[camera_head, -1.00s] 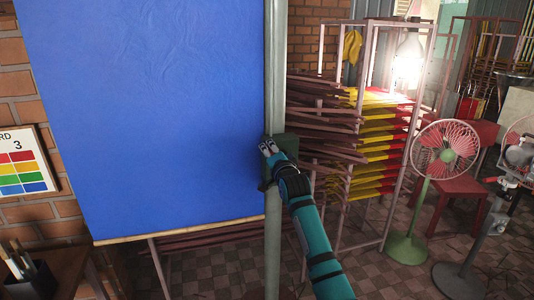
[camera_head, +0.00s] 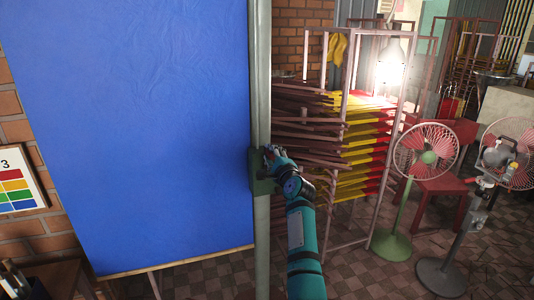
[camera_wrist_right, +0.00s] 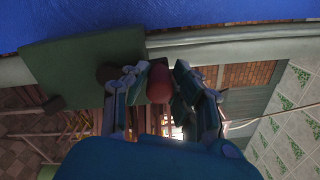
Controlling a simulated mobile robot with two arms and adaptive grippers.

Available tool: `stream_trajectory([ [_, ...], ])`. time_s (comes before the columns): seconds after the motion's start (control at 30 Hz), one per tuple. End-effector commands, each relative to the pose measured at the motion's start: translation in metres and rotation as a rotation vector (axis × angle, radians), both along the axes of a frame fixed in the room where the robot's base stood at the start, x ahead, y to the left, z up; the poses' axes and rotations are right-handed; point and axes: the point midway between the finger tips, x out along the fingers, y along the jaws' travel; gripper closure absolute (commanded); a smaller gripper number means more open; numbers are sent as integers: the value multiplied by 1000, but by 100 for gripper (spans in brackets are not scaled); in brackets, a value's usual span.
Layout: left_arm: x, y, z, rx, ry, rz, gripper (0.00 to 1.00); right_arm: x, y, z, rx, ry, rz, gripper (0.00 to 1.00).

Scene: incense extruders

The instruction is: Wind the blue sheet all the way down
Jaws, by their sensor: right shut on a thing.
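The blue sheet (camera_head: 140,130) hangs flat beside a grey-green post (camera_head: 262,100), with a thin wooden bar (camera_head: 175,264) along its bottom edge. A dark green box (camera_head: 262,172) is fixed to the post; it also shows in the wrist view (camera_wrist_right: 75,75). My right gripper (camera_head: 270,156) is at this box, on its right side. In the wrist view, its fingers (camera_wrist_right: 158,80) are shut around a reddish-brown knob (camera_wrist_right: 159,84) beside the box. The sheet's blue surface also shows along the top of the wrist view. My left gripper is not in view.
A rack of yellow and red incense bundles (camera_head: 365,150) stands behind my right arm. A red fan on a green stand (camera_head: 428,155) and another fan (camera_head: 510,150) stand to the right. A color chart (camera_head: 18,182) hangs at left.

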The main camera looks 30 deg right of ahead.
Motion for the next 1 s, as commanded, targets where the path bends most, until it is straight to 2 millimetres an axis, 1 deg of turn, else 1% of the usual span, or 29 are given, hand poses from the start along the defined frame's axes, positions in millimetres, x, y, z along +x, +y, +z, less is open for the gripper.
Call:
stream_trajectory([
  [0.03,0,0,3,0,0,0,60,-1,-3,2,19,-7,-3,100],
  [0.3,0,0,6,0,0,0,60,-2,-7,1,77,-20,-4,100],
  [0.73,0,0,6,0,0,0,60,-2,-8,1,84,-22,-3,100],
  [0.77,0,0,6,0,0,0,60,-2,-8,1,83,-21,-3,73],
  [0.9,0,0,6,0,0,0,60,-2,-8,1,83,-21,-3,55],
  [0.93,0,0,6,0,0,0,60,-2,-7,1,83,-21,-3,52],
  [1.0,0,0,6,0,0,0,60,-2,-7,0,83,-21,-2,52],
])
